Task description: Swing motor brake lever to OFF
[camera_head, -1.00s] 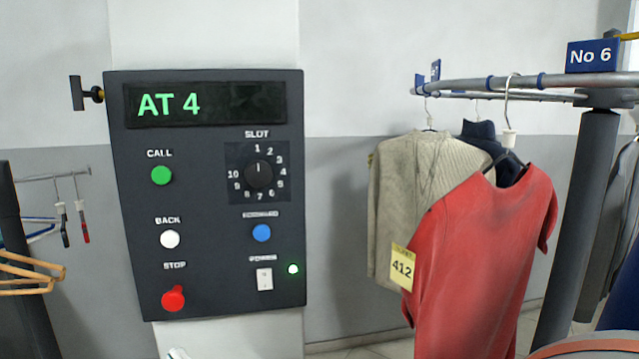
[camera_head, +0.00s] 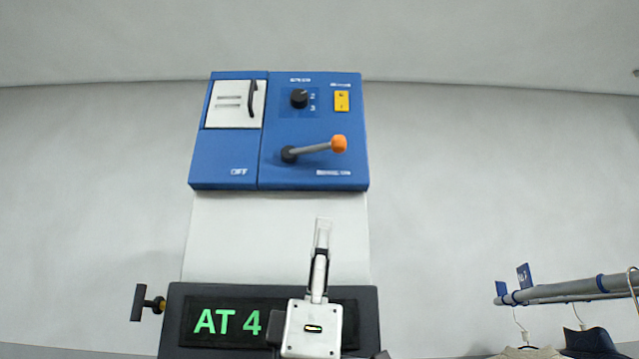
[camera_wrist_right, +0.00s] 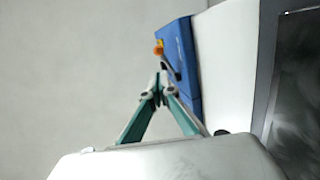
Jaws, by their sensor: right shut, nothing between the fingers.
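A blue control box (camera_head: 225,155) is high on the wall. Its lever (camera_head: 312,149) has a black pivot and an orange knob (camera_head: 338,144) and points right, tilted slightly up. A white panel (camera_head: 225,112) on the box's left has a black handle (camera_head: 252,98); the word OFF (camera_head: 239,172) is printed below it. My right gripper (camera_head: 321,224) is shut and empty, pointing up, below the box in the head view. In the right wrist view, its fingertips (camera_wrist_right: 159,84) meet below the orange knob (camera_wrist_right: 159,47) and beside the blue box (camera_wrist_right: 184,60). My left gripper is not in view.
The dark console (camera_head: 172,335) showing AT 4 is below the blue box, partly behind my right gripper. A black T-handle (camera_head: 139,302) sticks out at its left. A clothes rail (camera_head: 570,288) is at the lower right. The wall around the box is bare.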

